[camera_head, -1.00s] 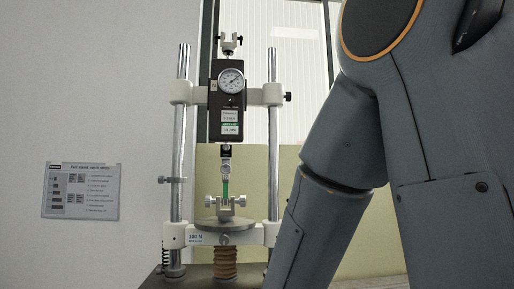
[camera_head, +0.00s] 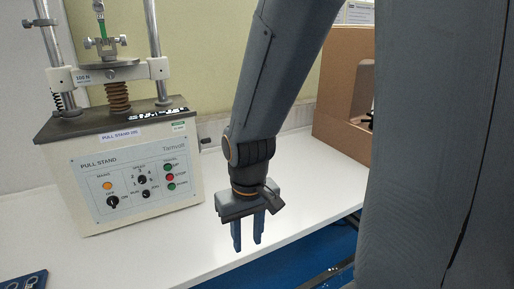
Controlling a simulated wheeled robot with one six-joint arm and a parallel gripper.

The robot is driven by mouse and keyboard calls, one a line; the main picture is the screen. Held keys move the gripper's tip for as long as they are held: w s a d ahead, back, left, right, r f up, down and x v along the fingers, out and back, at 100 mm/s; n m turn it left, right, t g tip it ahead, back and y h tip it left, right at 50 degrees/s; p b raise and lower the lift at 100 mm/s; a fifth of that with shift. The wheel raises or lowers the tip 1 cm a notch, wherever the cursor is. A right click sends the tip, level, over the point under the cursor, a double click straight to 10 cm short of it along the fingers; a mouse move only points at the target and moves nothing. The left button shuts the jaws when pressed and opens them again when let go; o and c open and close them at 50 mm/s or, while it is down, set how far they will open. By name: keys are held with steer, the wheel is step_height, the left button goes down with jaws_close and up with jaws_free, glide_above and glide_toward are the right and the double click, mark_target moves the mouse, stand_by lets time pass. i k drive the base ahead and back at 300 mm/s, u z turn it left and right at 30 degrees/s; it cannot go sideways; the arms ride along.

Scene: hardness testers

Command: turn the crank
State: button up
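The pull stand (camera_head: 135,175) is a cream box with a dark top, at the left in the head view. Its front panel has a black rotary switch, smaller knobs and coloured buttons. A small dark stub (camera_head: 205,142) sticks out of its right side; I cannot tell whether it is the crank, and no clear crank handle shows. My gripper (camera_head: 247,234) points down, to the right of the stand and apart from it. Its two blue fingers are apart with nothing between them.
The white table (camera_head: 300,200) is clear right of the stand, with its front edge close below my gripper. A brown open box (camera_head: 340,105) stands at the back right. A blue plate with rings (camera_head: 22,281) lies at the lower left.

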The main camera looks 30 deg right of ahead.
mark_target(205, 140)
steer(key=z, duration=0.2)
steer(key=k, duration=0.5)
steer(key=z, duration=0.95)
steer(key=i, duration=1.6)
steer(key=u, duration=0.75)
